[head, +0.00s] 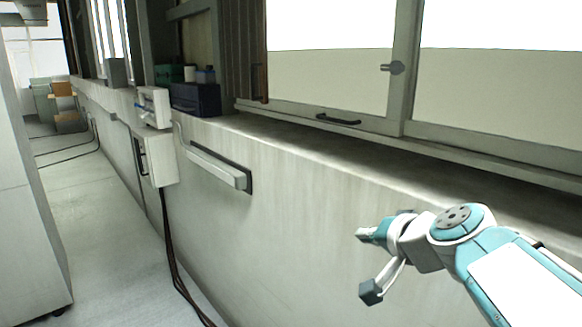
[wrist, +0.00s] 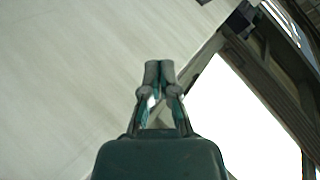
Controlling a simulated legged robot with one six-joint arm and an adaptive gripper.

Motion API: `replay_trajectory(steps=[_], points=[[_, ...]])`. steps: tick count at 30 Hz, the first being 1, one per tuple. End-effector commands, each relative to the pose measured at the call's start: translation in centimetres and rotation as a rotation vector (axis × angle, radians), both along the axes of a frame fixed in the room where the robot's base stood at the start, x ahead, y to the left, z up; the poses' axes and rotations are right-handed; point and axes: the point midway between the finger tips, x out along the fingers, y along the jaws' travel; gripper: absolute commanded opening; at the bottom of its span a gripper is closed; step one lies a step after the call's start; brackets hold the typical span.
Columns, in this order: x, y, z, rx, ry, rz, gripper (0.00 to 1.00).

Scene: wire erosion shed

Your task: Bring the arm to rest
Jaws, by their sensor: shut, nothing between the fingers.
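My gripper (head: 362,235) is at the lower right of the head view, in the air in front of the pale wall below the window, pointing left. In the wrist view my gripper (wrist: 159,72) shows its two dark fingertips side by side and touching, with nothing between them. The gripper is shut and empty. My white and teal arm reaches in from the lower right corner of the head view, bent at a round joint. The gap between the arm and the wall cannot be judged exactly.
A window ledge (head: 330,150) runs along the wall beneath the large window (head: 330,75). A dark blue case (head: 195,99) sits on its far part. A grey wall box (head: 158,158) has dark cables hanging below. A pale cabinet (head: 30,200) stands left; the floor (head: 100,215) between is largely clear.

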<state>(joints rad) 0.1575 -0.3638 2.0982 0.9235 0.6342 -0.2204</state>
Motion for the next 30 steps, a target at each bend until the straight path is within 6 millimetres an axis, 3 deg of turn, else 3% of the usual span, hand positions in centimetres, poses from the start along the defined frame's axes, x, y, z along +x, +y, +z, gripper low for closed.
replay_trajectory(steps=[4,9,15,19,30], points=[[-6.0,1.3,-4.4,-0.199,0.113,0.113,0.00],[-12.4,0.5,-9.5,-0.440,0.248,0.205,0.00],[-17.5,-1.8,-13.4,-0.664,0.358,0.253,0.00],[-18.6,-2.5,-14.3,-0.720,0.385,0.258,0.00],[-18.6,-2.6,-14.3,-0.725,0.388,0.258,0.00]])
